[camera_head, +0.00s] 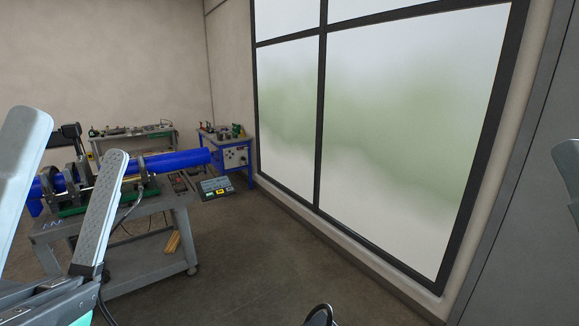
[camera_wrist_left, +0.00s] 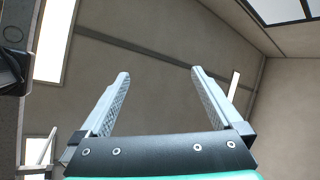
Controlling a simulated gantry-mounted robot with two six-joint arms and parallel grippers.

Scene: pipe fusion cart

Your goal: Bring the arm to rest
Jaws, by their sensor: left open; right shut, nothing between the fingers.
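My left gripper (camera_head: 77,134) is at the left of the head view, close to the camera, with its two grey fingers spread apart. In the left wrist view the left gripper (camera_wrist_left: 160,77) is open and points up at a bare wall and ceiling, with nothing between the fingers. My right gripper (camera_head: 568,165) shows only as a light grey piece at the right edge of the head view; it is shut and holds nothing visible. The rest of it is out of frame.
A grey cart (camera_head: 150,225) with a blue pipe (camera_head: 180,162) in clamps stands beyond my left gripper, partly hidden by its fingers. A blue-framed table (camera_head: 237,176) and a bench (camera_head: 130,133) stand behind. The floor (camera_head: 270,265) beside the window (camera_head: 400,130) is clear.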

